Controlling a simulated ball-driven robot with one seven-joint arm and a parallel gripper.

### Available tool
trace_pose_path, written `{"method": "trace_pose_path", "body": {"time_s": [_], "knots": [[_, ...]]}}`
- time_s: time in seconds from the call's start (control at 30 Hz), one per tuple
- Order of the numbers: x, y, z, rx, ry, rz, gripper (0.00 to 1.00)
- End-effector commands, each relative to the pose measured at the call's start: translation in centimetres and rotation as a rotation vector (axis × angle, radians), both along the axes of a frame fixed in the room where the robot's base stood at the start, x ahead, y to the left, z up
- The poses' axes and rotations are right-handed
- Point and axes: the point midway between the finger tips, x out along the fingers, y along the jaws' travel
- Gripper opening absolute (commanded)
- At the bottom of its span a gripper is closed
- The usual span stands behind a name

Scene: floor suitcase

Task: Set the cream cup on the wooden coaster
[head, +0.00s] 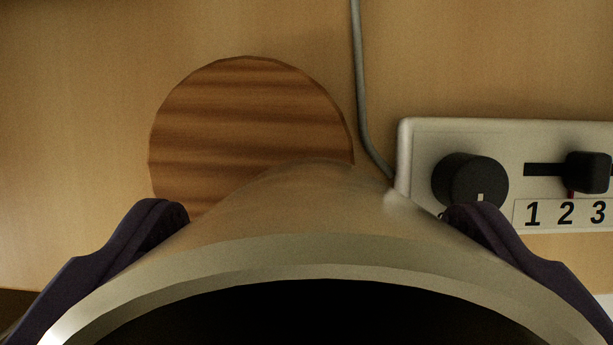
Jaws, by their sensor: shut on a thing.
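The cream cup (300,235) fills the lower middle of the head view, its rim close to the camera and its dark inside showing. My gripper (315,215) is shut on the cup, with one dark purple finger on each side of it. The round wooden coaster (250,110), with dark stripes, lies flat on the wooden surface beyond the cup, at the upper left. The cup hides the coaster's lower right part. Whether the cup's base touches anything is hidden.
A pale control panel (420,135) with a black knob (470,180), a black slider (587,172) and the numbers 1, 2, 3 lies at the right, close to the right finger. A grey cable (361,90) runs between coaster and panel. The surface left of the coaster is clear.

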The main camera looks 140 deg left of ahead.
Motion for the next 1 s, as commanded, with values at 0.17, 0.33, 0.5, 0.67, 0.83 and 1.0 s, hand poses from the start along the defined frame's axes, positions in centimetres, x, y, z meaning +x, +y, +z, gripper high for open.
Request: {"method": "trace_pose_path", "body": {"time_s": [0.17,0.33,0.5,0.67,0.83,1.0], "knots": [[0.0,0.0,-1.6,-0.001,-0.002,-0.001,0.42],[0.0,0.0,-1.5,-0.001,-0.002,-0.001,0.42],[0.0,0.0,-1.8,0.000,-0.001,-0.001,0.99],[0.0,0.0,-1.7,-0.001,-0.001,-0.001,1.00],[0.0,-0.1,-1.4,-0.001,-0.001,-0.001,1.00],[-0.8,0.5,1.2,-0.001,-0.002,-0.001,1.00]]}}
